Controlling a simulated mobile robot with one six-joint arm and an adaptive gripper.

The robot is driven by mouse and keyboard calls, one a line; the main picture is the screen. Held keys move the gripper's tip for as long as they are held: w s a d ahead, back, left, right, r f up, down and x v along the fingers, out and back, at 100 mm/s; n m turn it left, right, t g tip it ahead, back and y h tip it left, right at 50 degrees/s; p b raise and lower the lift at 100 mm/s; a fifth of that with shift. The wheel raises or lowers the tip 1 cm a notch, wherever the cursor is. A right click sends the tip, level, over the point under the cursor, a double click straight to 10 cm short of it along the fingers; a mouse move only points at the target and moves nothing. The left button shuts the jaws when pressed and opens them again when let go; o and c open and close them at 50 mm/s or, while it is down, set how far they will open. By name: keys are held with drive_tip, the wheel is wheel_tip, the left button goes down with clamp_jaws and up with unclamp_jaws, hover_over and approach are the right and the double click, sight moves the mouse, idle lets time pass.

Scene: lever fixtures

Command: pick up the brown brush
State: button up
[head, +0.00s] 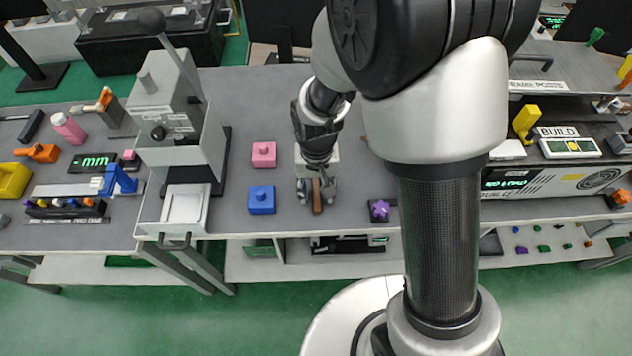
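A narrow brown piece, which looks like the brown brush (317,197), is on the grey bench top near its front edge in the head view. My gripper (316,188) points down over it, with one finger on each side. The fingers look spread, and the brown piece shows between them. Whether either finger touches it is too small to tell. The upper part of the brown piece is hidden by my gripper.
A blue block (261,199) and a pink block (264,154) sit left of my gripper. A purple piece on a dark base (380,210) sits to the right. A grey lever press (170,125) stands further left. Bare bench lies between these.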

sight(317, 192)
drive_tip(key=shift+c, duration=0.5)
clamp_jaws()
drive_tip(key=shift+r, duration=0.2)
wheel_tip(317, 192, up, 20)
drive_tip(key=p, duration=0.7)
drive_tip(key=shift+f, duration=0.15)
